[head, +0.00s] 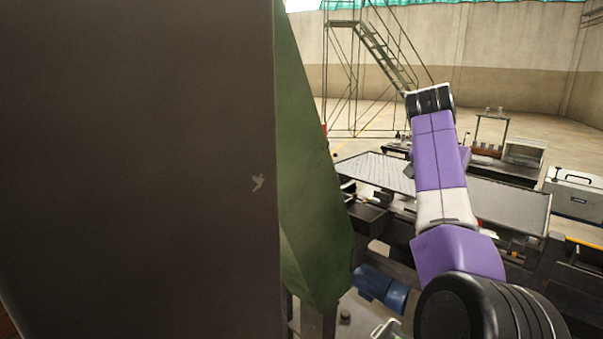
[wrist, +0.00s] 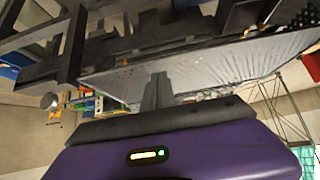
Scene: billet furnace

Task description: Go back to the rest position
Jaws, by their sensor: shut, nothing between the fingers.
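My gripper (wrist: 158,80) shows in the wrist view, its two grey fingers together with nothing between them. It stands apart from the pale flat-topped machine bed, which lies beyond the fingers in that view. In the head view my purple and white arm reaches up and away over the machine line on the right. My gripper cannot be made out there, as the arm's far end hides it.
A large dark panel (head: 140,170) fills the left of the head view, with a green sloped housing (head: 312,190) beside it. The machine bed (head: 510,204) runs under my arm. A grey case (head: 574,194) stands right. A metal staircase (head: 380,50) stands behind on open floor.

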